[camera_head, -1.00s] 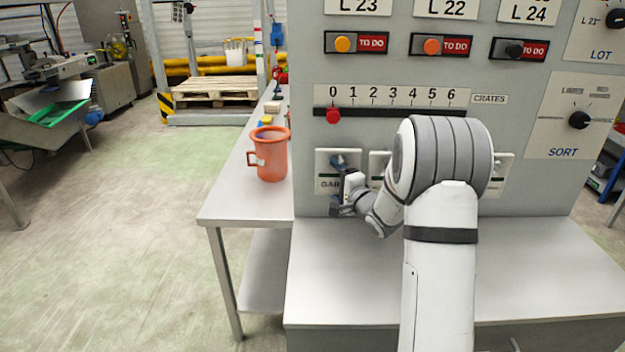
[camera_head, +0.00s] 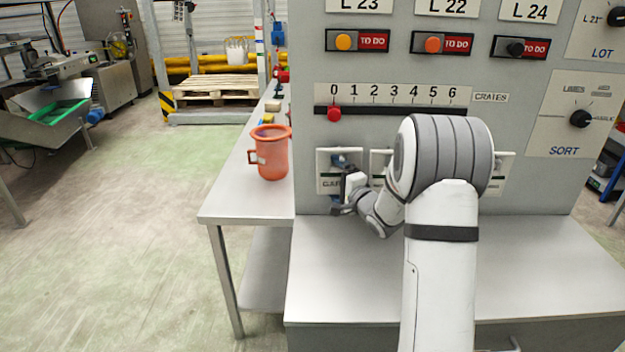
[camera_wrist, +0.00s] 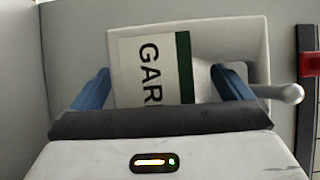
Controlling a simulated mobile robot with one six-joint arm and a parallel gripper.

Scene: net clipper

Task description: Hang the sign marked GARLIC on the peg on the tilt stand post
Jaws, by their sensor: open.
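The white sign with a dark green stripe (camera_head: 327,184) is at the left of the grey panel's lower row, largely covered by my gripper. In the wrist view the letters GAR show on the sign (camera_wrist: 143,75); the rest of the word is hidden. My gripper (camera_wrist: 160,75) is open, with one blue finger on each side of the lettered part. Contact cannot be told. It also shows in the head view (camera_head: 343,184). A pale peg with a round end (camera_wrist: 290,93) sticks out beside the right finger. I cannot identify the tilt stand post.
Other signs (camera_head: 503,177) are partly hidden behind my arm. The red slider (camera_head: 334,114) sits above the GARLIC sign. An orange jug (camera_head: 272,160) stands on the side table (camera_head: 237,207) at left. The ledge below the panel (camera_head: 335,265) is clear.

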